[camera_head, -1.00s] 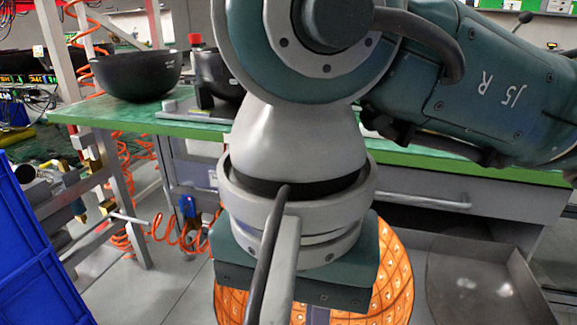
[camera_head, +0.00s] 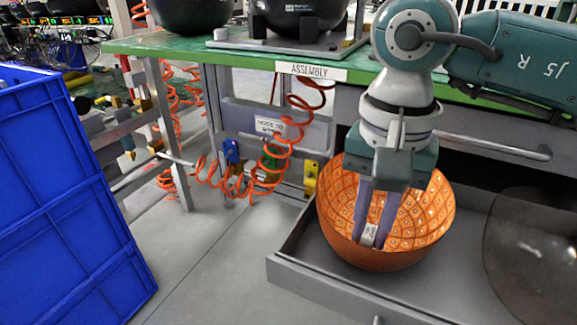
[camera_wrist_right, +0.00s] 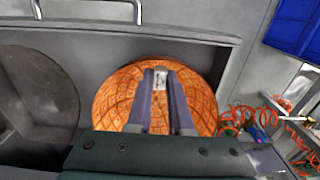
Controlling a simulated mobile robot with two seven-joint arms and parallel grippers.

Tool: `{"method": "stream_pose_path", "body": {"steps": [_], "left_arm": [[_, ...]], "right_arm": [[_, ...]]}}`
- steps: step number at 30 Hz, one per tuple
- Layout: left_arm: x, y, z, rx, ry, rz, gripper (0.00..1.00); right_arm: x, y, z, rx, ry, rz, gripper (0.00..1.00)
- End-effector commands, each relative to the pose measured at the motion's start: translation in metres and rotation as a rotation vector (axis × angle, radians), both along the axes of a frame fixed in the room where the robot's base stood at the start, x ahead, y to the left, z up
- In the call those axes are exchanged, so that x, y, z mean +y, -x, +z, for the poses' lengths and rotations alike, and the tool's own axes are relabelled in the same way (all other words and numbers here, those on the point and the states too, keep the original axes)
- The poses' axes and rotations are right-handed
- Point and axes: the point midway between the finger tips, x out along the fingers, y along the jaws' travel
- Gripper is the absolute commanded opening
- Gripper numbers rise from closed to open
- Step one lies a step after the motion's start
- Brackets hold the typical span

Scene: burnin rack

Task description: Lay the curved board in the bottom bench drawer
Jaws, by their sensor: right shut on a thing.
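The curved board (camera_head: 428,215) is an orange, bowl-shaped piece with a grid of small squares on its hollow side. It also shows in the wrist view (camera_wrist_right: 108,106). My right gripper (camera_head: 370,236) reaches into the hollow from above, shut on the board near a small white label (camera_head: 369,232). The bottom bench drawer (camera_head: 345,297) is pulled open beneath the bench. The board is at the left end of the drawer, hollow side tilted toward the head camera. I cannot tell whether its underside touches the drawer floor. My left gripper is out of view.
A dark, glossy round piece (camera_head: 530,250) lies in the right part of the drawer. The green bench top (camera_head: 165,43) overhangs, with black bowls on it. A blue crate (camera_head: 70,200) stands at the left. Orange coiled hoses (camera_head: 215,178) hang left of the drawer.

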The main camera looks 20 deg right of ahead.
Motion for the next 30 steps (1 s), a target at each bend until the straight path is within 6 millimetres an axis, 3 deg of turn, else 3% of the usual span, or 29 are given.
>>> {"method": "stream_pose_path", "body": {"steps": [2, 13, 14, 21, 30], "left_arm": [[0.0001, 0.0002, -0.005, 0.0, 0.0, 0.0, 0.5], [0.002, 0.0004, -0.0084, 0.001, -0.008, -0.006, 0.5], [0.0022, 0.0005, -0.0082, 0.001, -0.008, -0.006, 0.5], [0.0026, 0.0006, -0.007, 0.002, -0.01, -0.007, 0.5], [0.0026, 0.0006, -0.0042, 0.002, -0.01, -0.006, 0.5]], "right_arm": [[-0.0036, -0.0032, -0.0079, 0.001, -0.001, 0.0, 0.0], [-0.0048, -0.004, -0.0114, 0.0, 0.0, 0.001, 0.0], [-0.0047, -0.0039, -0.0112, 0.0, 0.0, 0.001, 0.2], [-0.0045, -0.0037, -0.01, 0.001, -0.001, 0.001, 0.47], [-0.0043, -0.0036, -0.0073, 0.001, -0.001, 0.001, 0.49]]}}
